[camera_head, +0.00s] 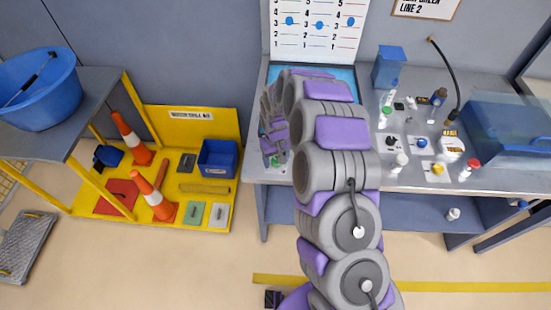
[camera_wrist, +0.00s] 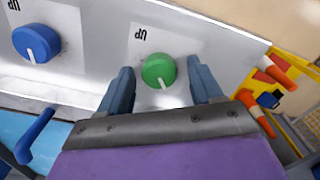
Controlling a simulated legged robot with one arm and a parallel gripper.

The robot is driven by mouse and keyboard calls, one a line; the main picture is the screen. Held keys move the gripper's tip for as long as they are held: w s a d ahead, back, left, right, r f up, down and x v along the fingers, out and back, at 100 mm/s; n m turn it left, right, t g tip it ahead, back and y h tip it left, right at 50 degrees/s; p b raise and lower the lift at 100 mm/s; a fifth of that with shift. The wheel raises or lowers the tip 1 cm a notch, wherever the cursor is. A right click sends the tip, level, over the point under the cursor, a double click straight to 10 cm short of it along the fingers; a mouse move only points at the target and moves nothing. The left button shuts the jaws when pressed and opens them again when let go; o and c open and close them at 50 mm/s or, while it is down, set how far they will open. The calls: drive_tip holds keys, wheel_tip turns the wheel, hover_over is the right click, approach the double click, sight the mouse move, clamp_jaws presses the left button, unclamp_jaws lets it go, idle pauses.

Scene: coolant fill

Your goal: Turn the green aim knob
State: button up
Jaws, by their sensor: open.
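The green aim knob (camera_wrist: 158,69) sits on a pale plate marked "UP" in the wrist view. Its white pointer line points toward the bottom of the picture, toward my gripper's palm. My gripper (camera_wrist: 160,77) is open, with one finger at the left of the knob and one at the right. Gaps show on both sides, so the fingers look apart from it. In the head view my gripper (camera_head: 273,128) is over the left end of the bench (camera_head: 252,172). A bit of green shows just below it, and my arm hides much around it.
A blue knob (camera_wrist: 36,42) is on a similar plate to the left in the wrist view. Bottles and small knobs, including a yellow one (camera_head: 437,168), stand on the bench right of my arm. A yellow station with orange cones (camera_head: 132,139) and a blue bin (camera_head: 217,158) is at left.

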sight(276, 160)
wheel_tip(276, 160, up, 17)
drive_tip(key=p, duration=0.1)
drive_tip(key=shift+p, duration=0.4)
idle(0.4)
drive_tip(key=s+d+r, duration=0.6)
drive_tip(key=s+r, duration=0.2)
drive_tip(key=s, duration=0.3)
drive_tip(key=s+d+r+m+g+b, duration=0.1)
drive_tip(key=s+d, duration=0.4)
drive_tip(key=s, duration=0.9)
drive_tip(key=s+d+r+m+b, duration=0.1)
drive_tip(key=s+d+m, duration=0.2)
drive_tip(key=s, duration=1.2)
drive_tip(key=shift+d+m+g, duration=0.4)
drive_tip(key=shift+d, duration=0.75)
drive_tip(key=shift+w+d, duration=0.1)
